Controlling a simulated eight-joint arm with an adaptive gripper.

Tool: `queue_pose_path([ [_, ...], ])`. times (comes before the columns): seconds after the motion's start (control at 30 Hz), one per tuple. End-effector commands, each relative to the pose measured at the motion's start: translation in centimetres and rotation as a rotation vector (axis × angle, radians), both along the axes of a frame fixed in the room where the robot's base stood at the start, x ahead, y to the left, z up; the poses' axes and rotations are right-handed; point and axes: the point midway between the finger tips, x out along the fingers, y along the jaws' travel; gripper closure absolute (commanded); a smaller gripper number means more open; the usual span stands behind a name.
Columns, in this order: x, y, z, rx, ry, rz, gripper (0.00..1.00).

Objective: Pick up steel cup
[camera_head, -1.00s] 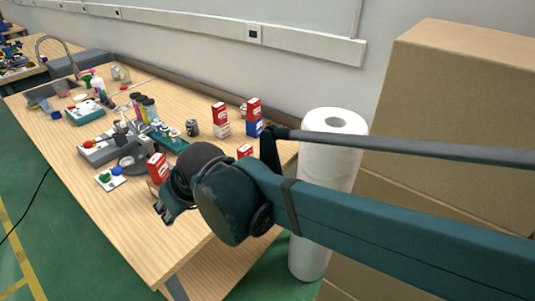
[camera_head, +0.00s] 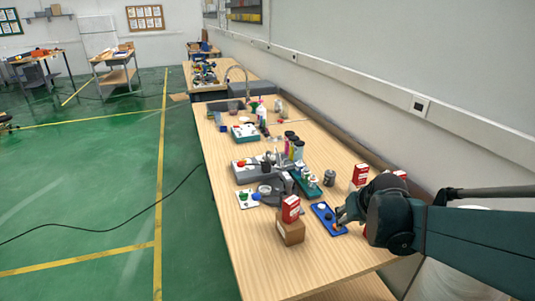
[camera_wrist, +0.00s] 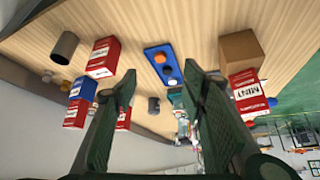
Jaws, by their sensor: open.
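A plain grey metal-looking cylinder (camera_wrist: 65,47), which looks like the steel cup, stands on the table at the upper left of the wrist view. I cannot make it out in the head view, where my arm covers that part of the table. A smaller dark can (camera_wrist: 153,104) shows farther off between my fingers; it also shows in the head view (camera_head: 329,178). My gripper (camera_wrist: 162,75) is open and empty, with its fingers spread apart and the cylinder outside the left finger. In the head view my gripper (camera_head: 342,214) hangs near the blue tray.
The blue tray (camera_wrist: 153,50) holds several small round pieces. Red and white boxes (camera_wrist: 103,57) stand close to the cylinder. A brown box (camera_head: 290,231) carries a red box (camera_head: 291,209). The table (camera_head: 262,262) is bare at its front left.

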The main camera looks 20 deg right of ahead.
Motion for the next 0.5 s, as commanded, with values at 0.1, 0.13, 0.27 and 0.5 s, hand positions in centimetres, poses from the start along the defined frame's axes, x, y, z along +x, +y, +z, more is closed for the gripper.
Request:
queue_pose_path([
  [0.1, -0.1, -3.3, -0.2, 0.001, 0.003, -0.038, 0.58],
  [0.13, -0.1, -4.0, -0.3, 0.001, 0.003, -0.045, 0.58],
  [0.27, -0.5, -7.4, -0.8, 0.003, 0.005, -0.082, 0.58],
  [0.5, -1.9, -13.5, -2.1, 0.006, 0.008, -0.147, 0.58],
])
